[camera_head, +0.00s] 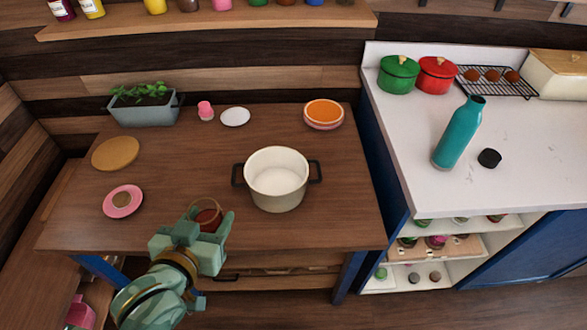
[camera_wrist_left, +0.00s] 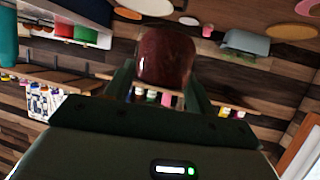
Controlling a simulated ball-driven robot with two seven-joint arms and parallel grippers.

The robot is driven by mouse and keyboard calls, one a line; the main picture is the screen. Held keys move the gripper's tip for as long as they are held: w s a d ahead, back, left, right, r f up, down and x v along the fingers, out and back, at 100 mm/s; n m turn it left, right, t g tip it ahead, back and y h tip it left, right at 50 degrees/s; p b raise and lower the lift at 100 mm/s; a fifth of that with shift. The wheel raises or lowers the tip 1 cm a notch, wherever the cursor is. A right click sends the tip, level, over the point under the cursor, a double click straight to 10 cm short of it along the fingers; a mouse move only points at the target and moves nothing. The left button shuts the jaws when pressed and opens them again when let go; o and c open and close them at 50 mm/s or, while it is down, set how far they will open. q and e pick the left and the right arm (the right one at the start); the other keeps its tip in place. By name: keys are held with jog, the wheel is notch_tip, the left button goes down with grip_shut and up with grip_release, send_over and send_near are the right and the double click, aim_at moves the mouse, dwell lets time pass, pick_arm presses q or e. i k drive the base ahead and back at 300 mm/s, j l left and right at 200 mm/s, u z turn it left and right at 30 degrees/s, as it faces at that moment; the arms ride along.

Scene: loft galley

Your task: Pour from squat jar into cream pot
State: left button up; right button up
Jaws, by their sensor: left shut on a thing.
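The squat jar (camera_head: 207,213) is a small clear jar with dark red contents. My left gripper (camera_head: 206,222) is shut on it at the front of the wooden table. The jar also shows in the left wrist view (camera_wrist_left: 165,55) between the two fingers. In the head view its open mouth faces up, and the gripper hides its lower part. The cream pot (camera_head: 277,197), with two black handles, stands on the table to the right of and behind the jar. Its pale inside looks empty. The jar is apart from the pot. My right gripper is not in view.
A white counter (camera_head: 420,185) with a teal bottle (camera_head: 459,132) is at right.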

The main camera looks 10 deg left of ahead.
aim_at(276, 177)
jog(key=l+u, duration=0.2)
jog(key=l, duration=0.95)
jog(key=l+u, duration=0.15)
jog(key=l, duration=0.95)
jog(key=l+u, duration=0.2)
jog(key=l, duration=0.95)
jog(key=k, duration=0.05)
